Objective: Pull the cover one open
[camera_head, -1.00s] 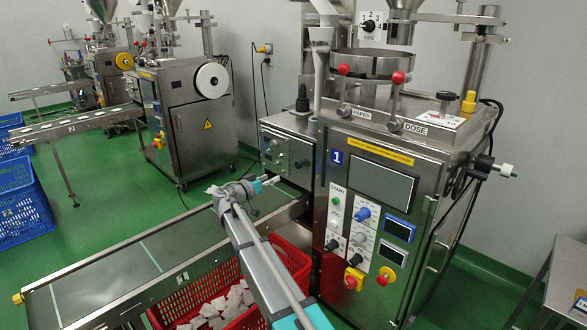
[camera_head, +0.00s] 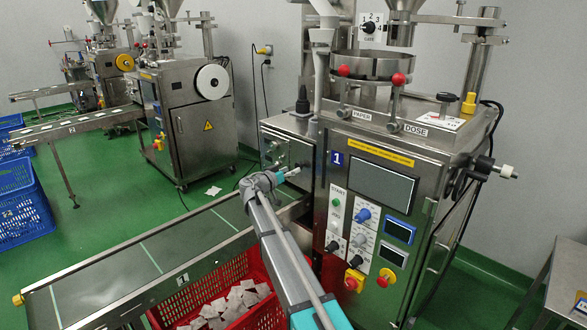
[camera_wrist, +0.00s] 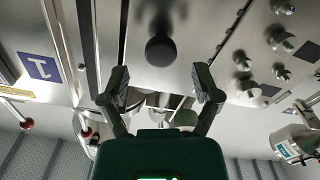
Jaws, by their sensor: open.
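Machine 1 is steel with a blue number plate (camera_head: 337,158), which also shows in the wrist view (camera_wrist: 39,67). A steel panel (camera_wrist: 185,25) with a round black knob (camera_wrist: 160,50) fills the upper middle of the wrist view; it looks like the cover and appears shut. My gripper (camera_wrist: 162,72) is open and empty, its fingers apart on either side below the knob and not closed on it. In the head view, my gripper (camera_head: 286,175) is beside the left box of machine 1. The arm hides part of the contact area there.
Several steel knobs (camera_wrist: 280,40) stick out right of the panel in the wrist view. A conveyor (camera_head: 110,270) runs left from the machine. A red crate (camera_head: 180,310) with teabags stands below. Blue crates (camera_head: 20,205) and a second machine (camera_head: 195,120) stand behind.

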